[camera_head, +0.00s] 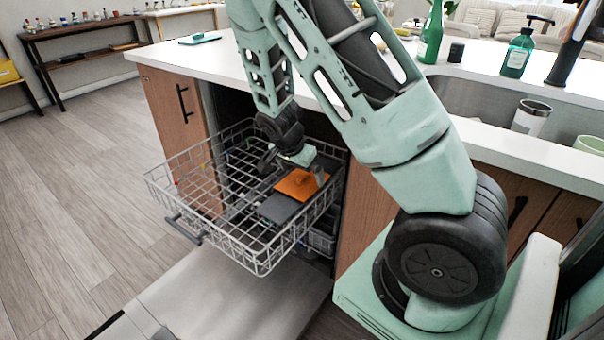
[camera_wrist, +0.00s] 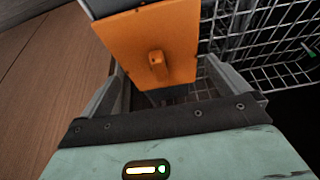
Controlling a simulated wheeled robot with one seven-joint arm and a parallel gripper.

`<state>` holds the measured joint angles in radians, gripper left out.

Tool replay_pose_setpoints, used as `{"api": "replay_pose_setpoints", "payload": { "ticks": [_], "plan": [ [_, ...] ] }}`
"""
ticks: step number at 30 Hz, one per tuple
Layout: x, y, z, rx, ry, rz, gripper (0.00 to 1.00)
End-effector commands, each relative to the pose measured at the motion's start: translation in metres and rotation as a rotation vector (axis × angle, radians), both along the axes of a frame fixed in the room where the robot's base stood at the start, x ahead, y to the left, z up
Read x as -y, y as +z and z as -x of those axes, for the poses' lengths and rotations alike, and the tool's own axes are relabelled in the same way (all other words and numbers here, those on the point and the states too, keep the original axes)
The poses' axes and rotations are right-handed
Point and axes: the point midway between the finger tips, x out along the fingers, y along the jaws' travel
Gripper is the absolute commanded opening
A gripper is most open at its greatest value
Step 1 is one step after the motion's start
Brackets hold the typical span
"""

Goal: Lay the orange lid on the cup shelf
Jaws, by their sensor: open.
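The orange lid (camera_head: 297,184) is a flat square plate that lies over part of a dark grey panel (camera_head: 278,208), which looks like the cup shelf, at the right side of the dishwasher rack. In the wrist view the lid (camera_wrist: 135,37) has a small orange knob near its lower middle. A grey edge (camera_wrist: 104,6) shows past its top. My gripper (camera_wrist: 165,66) is open, with one finger on each side of the knob and apart from it. In the head view my gripper (camera_head: 312,167) is at the lid's back edge, its fingers partly hidden.
The wire rack (camera_head: 197,172) is pulled out and its left part is mostly empty. The dishwasher door (camera_head: 235,300) hangs open below. The white counter (camera_head: 480,142) runs above, with a green bottle (camera_head: 431,35), a soap dispenser (camera_head: 517,53) and a sink behind my arm.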

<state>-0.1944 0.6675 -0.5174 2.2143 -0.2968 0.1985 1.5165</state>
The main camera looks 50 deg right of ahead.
Motion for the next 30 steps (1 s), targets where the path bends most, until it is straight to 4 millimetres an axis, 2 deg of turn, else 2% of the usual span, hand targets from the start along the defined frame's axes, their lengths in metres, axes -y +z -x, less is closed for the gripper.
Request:
{"api": "replay_pose_setpoints", "payload": {
  "ticks": [1, 6, 12, 17, 20, 23, 26, 27, 30],
  "plan": [
    [-0.005, 0.012, 0.0, 0.004, 0.003, -0.001, 1.0],
    [-0.019, 0.047, 0.001, 0.006, 0.005, -0.001, 1.0],
    [-0.033, 0.08, 0.004, 0.002, 0.004, -0.001, 1.0],
    [-0.038, 0.093, 0.005, 0.001, 0.003, -0.001, 1.0],
    [-0.051, 0.096, 0.007, -0.013, 0.043, -0.02, 1.0],
    [-0.092, 0.097, 0.013, -0.059, 0.201, -0.086, 1.0],
    [-0.16, 0.104, 0.031, -0.128, 0.497, -0.181, 1.0],
    [-0.191, 0.11, 0.043, -0.156, 0.647, -0.217, 1.0],
    [-0.258, 0.129, 0.083, -0.22, 1.043, -0.276, 1.0]
  ]
}}
